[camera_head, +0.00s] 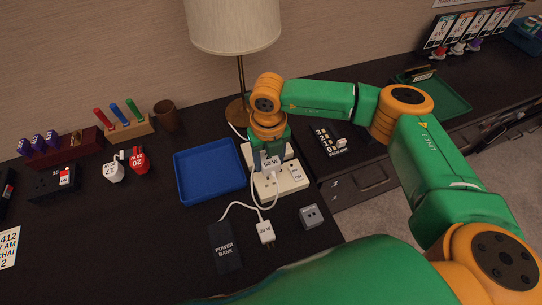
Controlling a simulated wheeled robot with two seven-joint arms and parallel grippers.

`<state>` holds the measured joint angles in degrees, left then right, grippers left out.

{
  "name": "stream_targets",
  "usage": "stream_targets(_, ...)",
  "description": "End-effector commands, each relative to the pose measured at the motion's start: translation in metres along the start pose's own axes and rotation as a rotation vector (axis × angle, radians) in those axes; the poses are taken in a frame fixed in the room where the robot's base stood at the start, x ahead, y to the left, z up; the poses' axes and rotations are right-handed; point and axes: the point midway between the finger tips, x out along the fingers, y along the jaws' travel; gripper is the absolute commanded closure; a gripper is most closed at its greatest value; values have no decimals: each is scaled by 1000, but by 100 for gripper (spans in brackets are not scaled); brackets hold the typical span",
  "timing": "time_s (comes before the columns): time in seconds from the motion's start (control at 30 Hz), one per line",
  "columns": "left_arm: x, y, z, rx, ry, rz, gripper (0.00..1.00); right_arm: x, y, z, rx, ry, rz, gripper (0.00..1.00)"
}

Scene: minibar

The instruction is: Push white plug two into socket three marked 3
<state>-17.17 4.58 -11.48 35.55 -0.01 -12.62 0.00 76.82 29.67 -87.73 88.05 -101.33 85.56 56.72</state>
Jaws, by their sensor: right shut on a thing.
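My right gripper (270,153) reaches down over the white socket block (264,190) and is shut on a white plug (271,164) with a "50 W" label. The plug is at the block's upper face; I cannot tell whether it is seated or just above. The gripper and plug hide part of the block, and I cannot read a 3 on any socket. A white cord runs from the block area toward a second white plug (265,232) marked "20 W", lying on the dark counter. My left gripper is not in view.
A blue tray (178,177) lies left of the block. A black power bank (224,247) and a grey adapter (311,216) lie in front. A lamp (241,75) stands behind. White and red tags (139,161) lie farther left.

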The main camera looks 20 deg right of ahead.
Motion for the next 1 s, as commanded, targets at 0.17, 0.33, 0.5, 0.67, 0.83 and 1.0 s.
stream_targets(0.17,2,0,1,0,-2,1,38,1,0,0,0,-1,0,100)
stream_targets(0.33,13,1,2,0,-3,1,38,11,0,-1,1,-1,0,100)
stream_targets(0.5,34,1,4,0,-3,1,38,32,0,0,1,-1,0,100)
stream_targets(0.67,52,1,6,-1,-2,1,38,53,0,0,1,-2,-1,100)
stream_targets(0.83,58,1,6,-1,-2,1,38,59,0,0,1,-2,-1,100)
stream_targets(1.0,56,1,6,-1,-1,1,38,58,0,0,1,-2,-1,100)
